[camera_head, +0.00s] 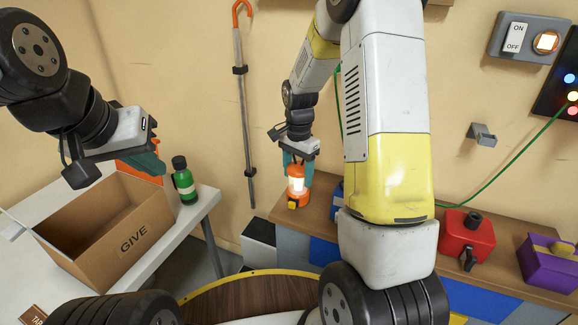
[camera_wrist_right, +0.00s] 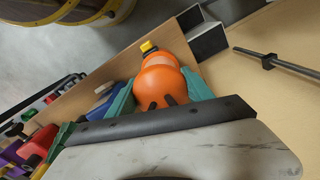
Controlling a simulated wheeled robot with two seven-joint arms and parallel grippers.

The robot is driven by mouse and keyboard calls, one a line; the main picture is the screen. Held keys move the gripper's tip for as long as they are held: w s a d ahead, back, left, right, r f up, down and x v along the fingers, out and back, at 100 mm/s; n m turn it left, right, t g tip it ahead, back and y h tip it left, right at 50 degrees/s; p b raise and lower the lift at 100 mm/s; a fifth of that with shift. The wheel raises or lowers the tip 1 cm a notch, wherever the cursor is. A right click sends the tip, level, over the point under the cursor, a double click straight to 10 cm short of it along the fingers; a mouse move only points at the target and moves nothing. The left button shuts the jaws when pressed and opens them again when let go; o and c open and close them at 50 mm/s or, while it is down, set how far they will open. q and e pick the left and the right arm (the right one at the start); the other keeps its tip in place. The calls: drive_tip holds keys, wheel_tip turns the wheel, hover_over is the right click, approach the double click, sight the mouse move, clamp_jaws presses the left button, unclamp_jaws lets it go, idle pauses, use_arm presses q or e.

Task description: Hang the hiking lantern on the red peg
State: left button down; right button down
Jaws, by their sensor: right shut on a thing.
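The hiking lantern (camera_head: 298,188) is orange with a glowing middle. My right gripper (camera_head: 299,158) is shut on its upper part and holds it, roughly upright, near the left end of the wooden bench top. In the right wrist view the lantern (camera_wrist_right: 158,82) sits between the teal fingers of my right gripper (camera_wrist_right: 160,92). My left gripper (camera_head: 147,163) is over the cardboard box's far side; its fingers overlap, so its opening cannot be told. I cannot make out a red peg; my right arm hides part of the wall.
A grey wall hook (camera_head: 481,134) is at right. A cane (camera_head: 240,100) hangs on the wall left of the lantern. A green bottle (camera_head: 184,181) and open box (camera_head: 120,238) stand on the white table. A red can (camera_head: 465,238) and purple box (camera_head: 548,265) occupy the bench.

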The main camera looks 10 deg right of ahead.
sight(298, 179)
drive_tip(key=shift+w+d, duration=0.1)
drive_tip(key=shift+w, duration=0.15)
drive_tip(key=shift+w+d+f, duration=0.1)
drive_tip(key=shift+w+f, duration=0.3)
drive_tip(key=shift+f, duration=0.45)
drive_tip(key=shift+w+d+f, duration=0.1)
drive_tip(key=shift+w+f, duration=0.25)
drive_tip(key=shift+f, duration=0.45)
drive_tip(key=shift+f, duration=0.2)
drive_tip(key=shift+c, duration=2.1)
unclamp_jaws()
